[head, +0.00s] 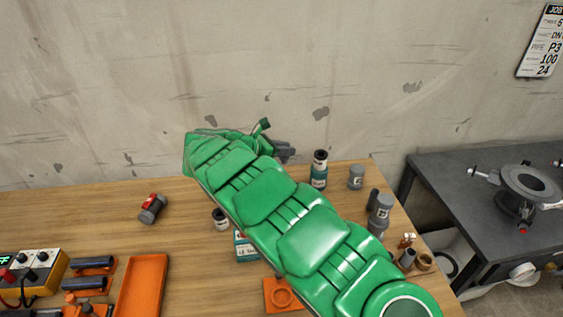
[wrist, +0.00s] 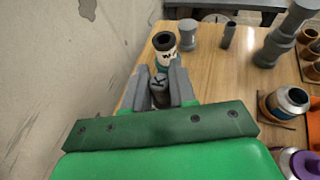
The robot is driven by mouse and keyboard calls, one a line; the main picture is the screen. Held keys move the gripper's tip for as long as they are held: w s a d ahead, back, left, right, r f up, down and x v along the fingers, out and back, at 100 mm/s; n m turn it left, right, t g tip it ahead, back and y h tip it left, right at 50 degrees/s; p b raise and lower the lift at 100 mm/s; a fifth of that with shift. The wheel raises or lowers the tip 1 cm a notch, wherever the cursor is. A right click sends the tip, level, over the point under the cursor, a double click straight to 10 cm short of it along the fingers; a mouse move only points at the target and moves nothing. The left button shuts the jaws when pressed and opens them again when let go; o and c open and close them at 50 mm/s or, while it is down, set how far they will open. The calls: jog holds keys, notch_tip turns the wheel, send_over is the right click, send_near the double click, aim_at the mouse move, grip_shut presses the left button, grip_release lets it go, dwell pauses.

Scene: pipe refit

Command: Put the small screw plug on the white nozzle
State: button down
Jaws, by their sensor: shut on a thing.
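My gripper (wrist: 161,88) is shut on a small grey plug with a dark mark on its end (wrist: 159,84). In the head view my gripper (head: 284,151) shows only partly behind my green arm, over the back of the wooden bench, and the plug cannot be made out there. On the dark side table at the right stands a grey flanged fitting (head: 526,185) with stubs around it. The stub with a white tip (head: 472,171) points left and looks like the white nozzle. A red-tipped stub (head: 523,226) points toward the front. My gripper is well left of this fitting.
A dark-topped bottle (head: 319,168) stands just beyond the fingers. A grey cylinder (head: 355,177) and a tall grey fitting (head: 380,213) stand at the bench's right. A gap separates the bench from the dark table (head: 430,171). An orange tray (head: 142,287) lies front left.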

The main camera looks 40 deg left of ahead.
jog(key=shift+w+a+f, duration=0.5)
jog(key=shift+f, duration=0.4)
jog(key=shift+w+a+f, duration=0.45)
jog(key=shift+a+f, duration=0.1)
jog(key=shift+f, duration=0.3)
jog(key=shift+w+a+f, duration=0.5)
jog(key=shift+f, duration=0.4)
jog(key=shift+a+f, duration=0.1)
jog(key=shift+w+a+f, duration=0.15)
jog(key=shift+w+f, duration=0.1)
jog(key=shift+f, duration=1.5)
jog(key=shift+f, duration=0.15)
jog(key=c, duration=0.9)
grip_release()
jog(key=shift+r, duration=0.2)
